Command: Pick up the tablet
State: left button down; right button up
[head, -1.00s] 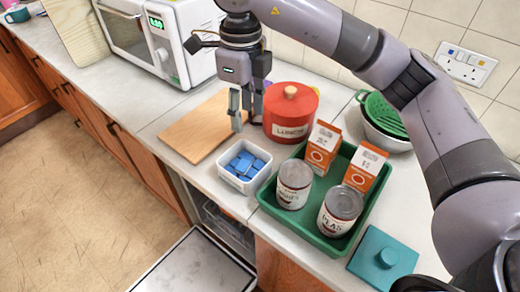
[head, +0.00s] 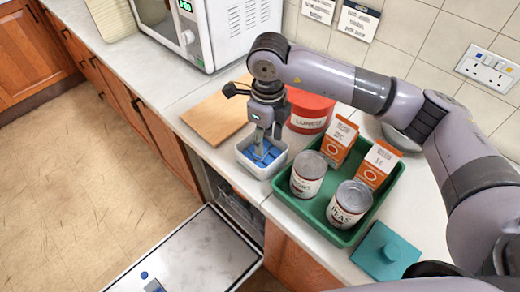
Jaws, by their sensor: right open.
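Several blue tablets (head: 270,157) lie in a small white tub (head: 263,173) at the front edge of the counter. My right gripper (head: 262,146) points down into the tub, its fingertips apart and at the tablets. It is open; I cannot tell whether a fingertip touches a tablet. The gripper hides part of the tablets and the tub's back rim. My left gripper is not in view.
A green tray (head: 329,232) with cans and orange cartons stands right of the tub. A red canister (head: 309,110) and wooden board (head: 212,117) are behind it. The dishwasher's open door (head: 190,255) lies below the counter. A teal lidded box (head: 385,250) is at right.

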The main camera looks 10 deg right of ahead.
aim_at(265, 154)
notch_tip(265, 154, down, 4)
jog(key=shift+a+r+p, duration=0.15)
jog(key=shift+p, duration=0.8)
jog(key=shift+f, duration=0.55)
jog(key=shift+c, duration=0.5)
jog(key=c, duration=0.5)
jog(key=shift+r, duration=0.1)
